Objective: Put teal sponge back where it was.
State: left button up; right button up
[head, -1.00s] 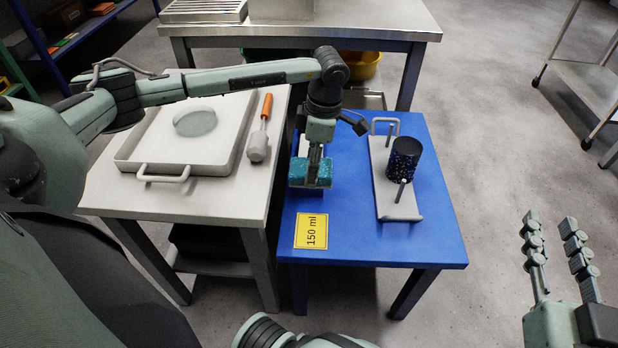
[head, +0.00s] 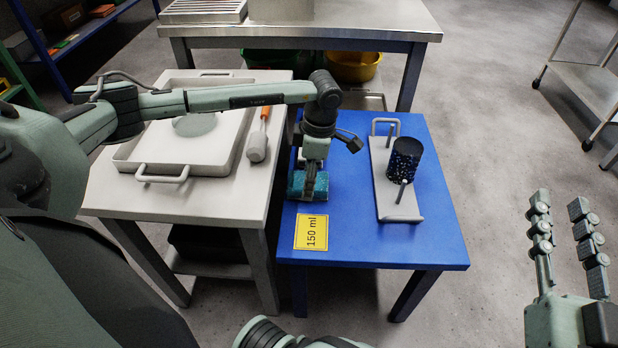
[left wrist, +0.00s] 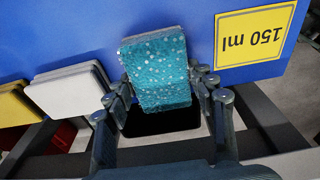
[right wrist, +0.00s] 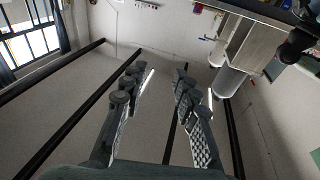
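The teal sponge (head: 302,186) with white specks is over the left front part of the blue table (head: 425,240), behind the yellow 150 ml label (head: 311,232). My left gripper (head: 313,180) points down and is shut on it. In the left wrist view the sponge (left wrist: 157,75) sits between the fingers (left wrist: 162,88), which touch its sides. I cannot tell whether its underside touches the table. A white block (left wrist: 70,92) and a yellow block (left wrist: 18,106) lie beside it in that view. My right gripper (head: 562,208) is open and empty, over the floor at right.
A metal stand (head: 397,205) with a dark speckled cylinder (head: 404,159) is on the blue table's right side. The white table at left holds a tray (head: 215,155) with a round disc and an orange-handled tool (head: 258,146). The blue table's front right is clear.

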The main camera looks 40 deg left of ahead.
pick_arm(q)
jog(key=o, duration=0.4)
jog(key=shift+r, duration=0.1)
jog(key=r, duration=0.4)
jog(key=r+p, duration=0.1)
jog(key=r, duration=0.3)
jog(key=d+r, duration=0.1)
jog(key=r, duration=0.3)
jog(key=shift+w+d, duration=0.1)
jog(key=shift+w, duration=0.3)
pick_arm(e)
jog(key=d+f+g+h, duration=0.2)
jog(key=d+f+g, duration=0.1)
jog(key=f, duration=0.3)
jog(key=shift+w+f, duration=0.25)
jog(key=shift+f, duration=0.1)
